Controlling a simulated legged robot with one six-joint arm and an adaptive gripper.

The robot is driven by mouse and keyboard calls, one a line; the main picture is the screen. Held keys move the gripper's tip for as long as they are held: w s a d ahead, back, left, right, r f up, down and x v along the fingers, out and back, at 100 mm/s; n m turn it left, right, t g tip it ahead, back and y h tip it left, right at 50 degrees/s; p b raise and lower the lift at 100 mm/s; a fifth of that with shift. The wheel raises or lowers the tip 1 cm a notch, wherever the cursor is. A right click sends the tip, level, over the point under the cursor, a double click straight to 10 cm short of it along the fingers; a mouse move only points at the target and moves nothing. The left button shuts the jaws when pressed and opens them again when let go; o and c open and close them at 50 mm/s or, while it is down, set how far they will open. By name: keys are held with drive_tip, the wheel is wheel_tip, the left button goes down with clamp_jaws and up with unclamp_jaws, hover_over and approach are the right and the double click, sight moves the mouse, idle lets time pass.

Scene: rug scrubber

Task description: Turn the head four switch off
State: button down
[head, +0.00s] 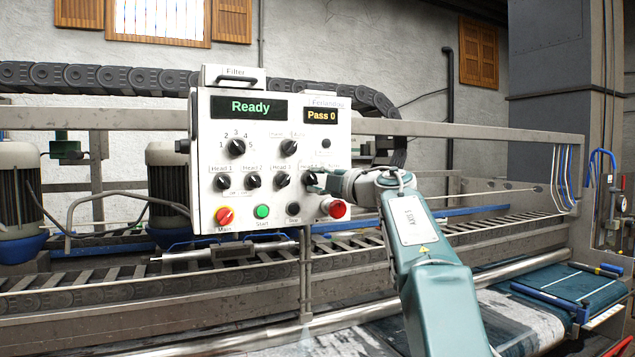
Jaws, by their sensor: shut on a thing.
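The white control panel (208,150) stands upright in front of the scrubber, with a green "Ready" display (250,107) and a "Pass 0" display (322,116). A row of black head switches crosses its middle: head one (222,182), head two (253,181) and head three (282,180). My gripper (316,183) reaches in from the right and is shut on the head four switch. The fingers and arm partly hide that switch and its label, so its exact angle is unclear.
Below the switches are a red main knob (224,215), a green start button (262,211), a dark button (293,208) and a red stop button (336,209) close under my gripper. Machine rails (480,135) run behind. Open space lies in front of the panel.

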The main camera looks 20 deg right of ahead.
drive_tip(key=shift+w+f, duration=0.1)
drive_tip(key=shift+f, duration=0.2)
drive_tip(key=shift+c, duration=1.8)
unclamp_jaws()
drive_tip(key=shift+a, duration=0.1)
drive_tip(key=shift+r, duration=0.1)
drive_tip(key=shift+a+r, duration=0.1)
drive_tip(key=shift+s+d, duration=0.25)
drive_tip(key=shift+s, duration=0.25)
drive_tip(key=v, duration=1)
drive_tip(key=shift+s, duration=0.4)
drive_tip(key=shift+d, duration=0.1)
